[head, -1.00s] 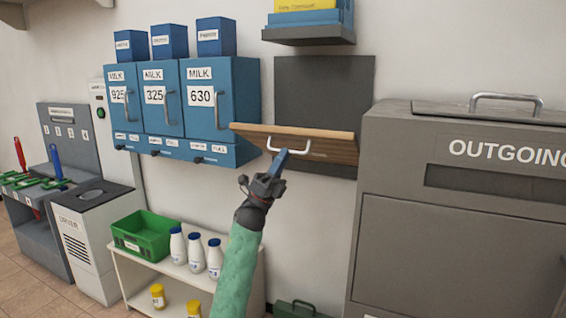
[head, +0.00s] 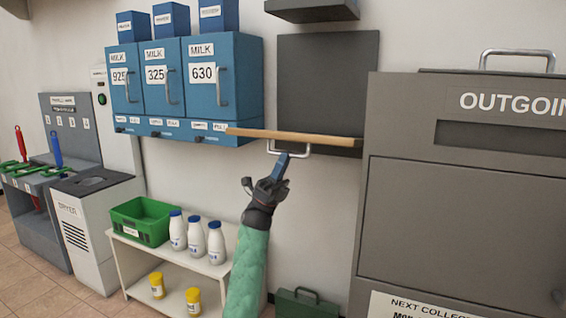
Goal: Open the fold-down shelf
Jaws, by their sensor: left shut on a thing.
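The fold-down shelf (head: 318,138) is a wooden board at the foot of a dark grey wall panel (head: 326,82). It stands out from the wall and appears close to level, seen nearly edge-on. A pale U-shaped handle (head: 298,153) hangs at its front underside. My left gripper (head: 282,161) is shut on the handle from below, its fingers partly hiding the handle's left part. My right gripper is not in view.
Blue milk boxes (head: 183,88) hang on the wall left of the shelf. The grey outgoing mailbox (head: 455,215) stands close on the right. A white rack (head: 145,263) with bottles (head: 195,236) and a green crate (head: 145,220) stands below left.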

